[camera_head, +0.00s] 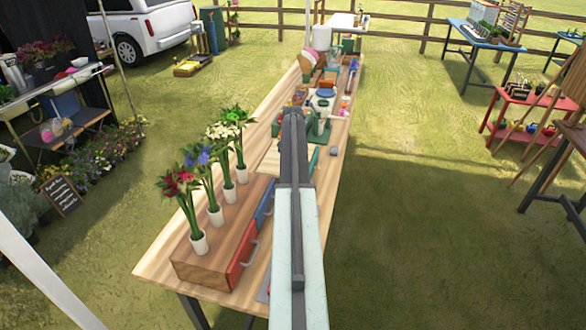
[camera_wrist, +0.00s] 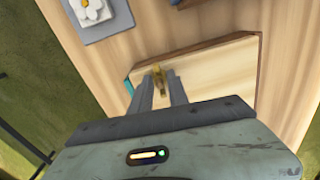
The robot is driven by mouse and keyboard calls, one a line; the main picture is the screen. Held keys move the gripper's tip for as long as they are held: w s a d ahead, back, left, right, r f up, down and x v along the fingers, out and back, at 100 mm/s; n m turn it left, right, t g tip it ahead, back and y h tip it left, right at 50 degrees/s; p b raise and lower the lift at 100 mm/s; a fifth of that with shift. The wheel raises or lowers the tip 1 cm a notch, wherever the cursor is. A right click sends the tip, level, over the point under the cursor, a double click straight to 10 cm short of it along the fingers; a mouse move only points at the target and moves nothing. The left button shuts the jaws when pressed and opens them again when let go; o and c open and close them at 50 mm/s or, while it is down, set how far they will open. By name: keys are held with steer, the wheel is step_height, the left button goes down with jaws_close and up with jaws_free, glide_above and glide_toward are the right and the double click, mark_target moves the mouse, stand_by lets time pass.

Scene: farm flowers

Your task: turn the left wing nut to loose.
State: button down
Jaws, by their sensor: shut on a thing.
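A brass-yellow wing nut (camera_wrist: 157,70) shows in the wrist view at the left part of a pale wooden board (camera_wrist: 215,72). My gripper (camera_wrist: 160,84) is shut on the wing nut, with one grey finger on each side of it. The fingers hide its lower part, so I cannot tell its exact angle or how tight it sits. I see no second wing nut. In the head view my own arm covers the gripper and the wing nut; part of the pale board (camera_head: 268,161) shows left of the arm.
The long wooden table (camera_head: 160,262) carries a drawer box (camera_head: 200,266) with several white vases of flowers at the near left. Green equipment (camera_head: 325,133) and small items crowd the table beyond my arm. A grey tile with a white flower (camera_wrist: 97,15) lies near the board.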

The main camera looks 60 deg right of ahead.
steer(key=n, duration=0.4)
steer(key=shift+w+n, duration=0.1)
steer(key=shift+n, duration=0.2)
steer(key=n, duration=0.4)
steer(key=shift+n, duration=0.3)
steer(key=n, duration=0.4)
steer(key=shift+n, duration=0.3)
steer(key=n, duration=1.3)
steer(key=shift+n, duration=0.3)
steer(key=n, duration=0.4)
steer(key=shift+n, duration=2.7)
